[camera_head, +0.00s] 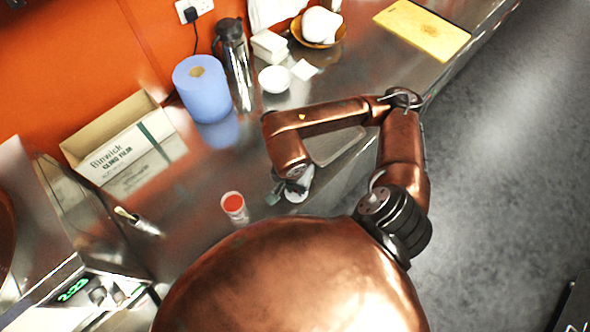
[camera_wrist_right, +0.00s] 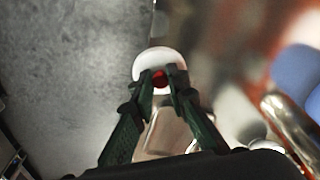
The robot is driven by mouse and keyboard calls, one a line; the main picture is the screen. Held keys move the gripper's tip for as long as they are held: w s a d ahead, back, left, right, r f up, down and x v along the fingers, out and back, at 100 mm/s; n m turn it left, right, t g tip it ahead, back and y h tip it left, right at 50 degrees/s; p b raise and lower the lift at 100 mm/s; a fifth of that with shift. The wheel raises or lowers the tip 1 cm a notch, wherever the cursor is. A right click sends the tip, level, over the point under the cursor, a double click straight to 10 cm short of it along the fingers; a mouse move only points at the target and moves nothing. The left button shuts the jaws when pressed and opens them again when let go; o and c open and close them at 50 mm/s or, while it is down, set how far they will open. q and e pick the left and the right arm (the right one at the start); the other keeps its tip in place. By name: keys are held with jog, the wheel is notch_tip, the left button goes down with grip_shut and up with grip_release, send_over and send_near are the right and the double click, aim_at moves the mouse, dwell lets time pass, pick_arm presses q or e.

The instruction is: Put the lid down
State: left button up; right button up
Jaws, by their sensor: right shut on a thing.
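The lid (camera_wrist_right: 150,60) is white and rounded, with a small red knob (camera_wrist_right: 159,79), in the right wrist view. My right gripper (camera_wrist_right: 160,88) is shut on it, with the knob between its fingertips. In the head view my right gripper (camera_head: 283,190) is over the counter near its front edge. A white part of the lid (camera_head: 301,188) shows beside the fingers, partly hidden by my arm. I cannot tell whether the lid touches the counter. My left gripper is not in view.
On the steel counter (camera_head: 215,165) stand a red-topped cup (camera_head: 234,204), a blue paper roll (camera_head: 203,90), a steel flask (camera_head: 236,60), a cling film box (camera_head: 125,150) and a white bowl (camera_head: 274,79). A yellow board (camera_head: 423,29) lies far right. Some counter left of my gripper is clear.

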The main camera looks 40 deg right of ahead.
jog(key=shift+s+d, duration=0.15)
jog(key=shift+w+d+f+m, duration=0.15)
jog(key=shift+w+d+m, duration=0.1)
jog(key=shift+m, duration=0.05)
jog(key=w+d+f, duration=0.2)
jog(key=w, duration=0.1)
jog(key=w+d+f+p, duration=0.1)
jog(key=w+d+f, duration=0.1)
jog(key=w+f, duration=0.1)
jog(key=w+d+f+p, duration=0.1)
jog(key=w+d+f, duration=0.2)
jog(key=shift+w+f, duration=0.2)
jog(key=shift+w, duration=0.2)
jog(key=shift+w+d+f, duration=0.3)
jog(key=shift+f, duration=0.2)
notch_tip(320, 180, down, 3)
jog(key=shift+r+p, duration=0.1)
jog(key=shift+p, duration=0.55)
jog(key=shift+w+d+f, duration=0.1)
jog(key=shift+f, duration=0.1)
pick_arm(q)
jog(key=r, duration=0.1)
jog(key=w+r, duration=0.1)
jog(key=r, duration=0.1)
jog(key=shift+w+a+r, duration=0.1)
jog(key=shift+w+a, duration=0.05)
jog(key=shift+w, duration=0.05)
pick_arm(e)
jog(key=shift+f, duration=0.1)
